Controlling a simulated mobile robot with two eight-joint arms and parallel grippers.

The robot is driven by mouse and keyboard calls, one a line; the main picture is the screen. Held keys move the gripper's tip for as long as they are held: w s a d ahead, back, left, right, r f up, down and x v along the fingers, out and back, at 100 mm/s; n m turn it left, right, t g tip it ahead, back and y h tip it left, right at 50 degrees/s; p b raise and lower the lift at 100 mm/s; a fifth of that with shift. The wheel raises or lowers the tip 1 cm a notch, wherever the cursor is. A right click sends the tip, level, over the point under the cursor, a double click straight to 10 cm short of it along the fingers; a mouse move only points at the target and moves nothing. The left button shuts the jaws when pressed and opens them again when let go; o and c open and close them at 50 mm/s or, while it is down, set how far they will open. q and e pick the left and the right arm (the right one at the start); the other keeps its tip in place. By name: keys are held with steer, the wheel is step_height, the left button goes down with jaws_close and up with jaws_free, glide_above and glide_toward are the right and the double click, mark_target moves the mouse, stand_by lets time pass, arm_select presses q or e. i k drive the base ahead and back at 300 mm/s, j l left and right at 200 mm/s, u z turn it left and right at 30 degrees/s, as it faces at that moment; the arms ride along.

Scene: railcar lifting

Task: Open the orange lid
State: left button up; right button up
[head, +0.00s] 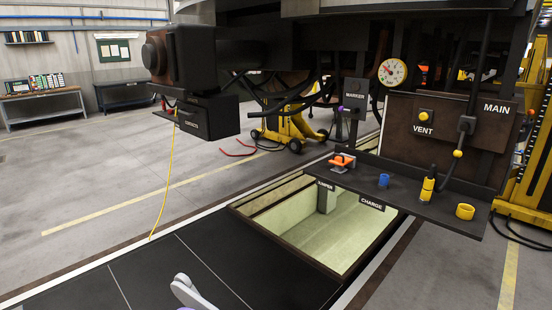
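An orange piece (342,160) sits at the far left end of a black shelf (415,194) under the railcar. It is small in the view, and I cannot tell whether it is the lid or whether it is open or shut. No other lid shows clearly. A light grey part of my own arm, with a bit of purple, shows at the bottom edge. Neither gripper can be made out, and nothing touches the orange piece.
The shelf also holds a blue cup (383,180), a yellow-and-black cylinder (428,187) and a yellow ring (465,211). A VENT panel (437,140) and a gauge (392,72) are behind it. An open pit (325,225) lies below. A black box (208,115) hangs at left.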

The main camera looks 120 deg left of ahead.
mark_target(340, 160)
steer(key=u, duration=3.4)
steer(key=z, duration=0.25)
steer(key=i+j+z, duration=0.15)
steer(key=z, duration=0.15)
steer(key=i+j+z, duration=0.1)
steer(key=j+z, duration=0.15)
steer(key=j, duration=0.15)
steer(key=j+z, duration=0.3)
steer(key=i+j+z, duration=0.15)
steer(key=j, duration=0.4)
steer(key=j+z, duration=0.2)
steer(key=j, duration=0.35)
steer(key=i+j, duration=0.1)
steer(key=j, duration=1)
steer(key=j+z, duration=0.15)
steer(key=j, duration=0.95)
steer(key=i, duration=0.05)
